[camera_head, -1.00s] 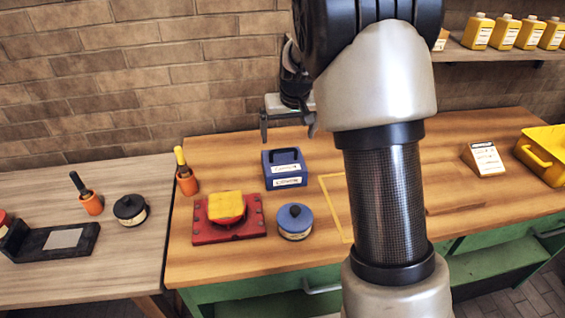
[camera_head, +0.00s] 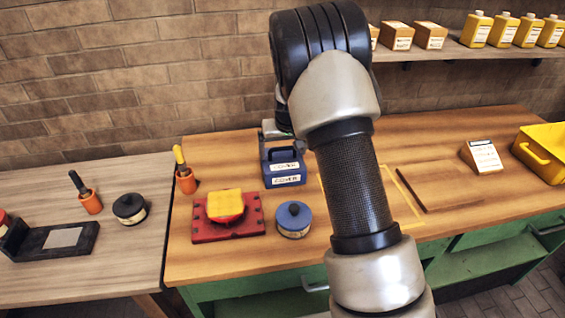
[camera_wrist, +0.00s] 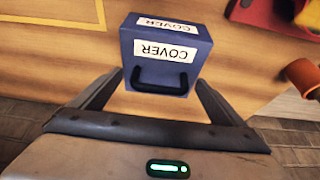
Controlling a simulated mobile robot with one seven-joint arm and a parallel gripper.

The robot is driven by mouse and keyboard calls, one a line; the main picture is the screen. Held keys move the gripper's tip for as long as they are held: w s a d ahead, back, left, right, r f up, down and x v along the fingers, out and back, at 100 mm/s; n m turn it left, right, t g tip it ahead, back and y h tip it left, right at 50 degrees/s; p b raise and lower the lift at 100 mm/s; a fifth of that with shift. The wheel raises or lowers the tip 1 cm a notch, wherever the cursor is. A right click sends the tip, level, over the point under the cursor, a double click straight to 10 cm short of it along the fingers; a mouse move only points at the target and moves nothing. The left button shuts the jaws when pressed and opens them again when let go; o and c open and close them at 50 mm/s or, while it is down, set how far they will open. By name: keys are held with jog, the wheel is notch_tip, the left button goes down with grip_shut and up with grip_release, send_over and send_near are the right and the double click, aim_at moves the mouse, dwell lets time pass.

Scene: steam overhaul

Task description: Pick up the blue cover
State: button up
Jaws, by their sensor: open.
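The blue cover (camera_head: 284,172) is a box-shaped block with a black handle and white labels reading COVER. It stands on the wooden workbench, behind the red plate and the round blue pot. In the wrist view the blue cover (camera_wrist: 166,55) is ahead of my gripper (camera_wrist: 160,85), roughly centred between the two fingers, with its black handle toward me. My gripper is open and holds nothing. In the head view my gripper (camera_head: 282,150) is at the cover's top and mostly hidden behind the cover and my arm. I cannot tell whether the fingers touch it.
The red plate with a yellow block (camera_head: 226,205) and the round blue pot (camera_head: 294,220) stand in front of the cover. An orange holder (camera_head: 186,182) is to its left. A yellow tape outline (camera_head: 402,198) lies to the right, partly behind my arm. A brick wall is behind.

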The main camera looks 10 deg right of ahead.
jog(key=c, duration=1.8)
jog(key=shift+c, duration=0.3)
jog(key=shift+r, duration=0.15)
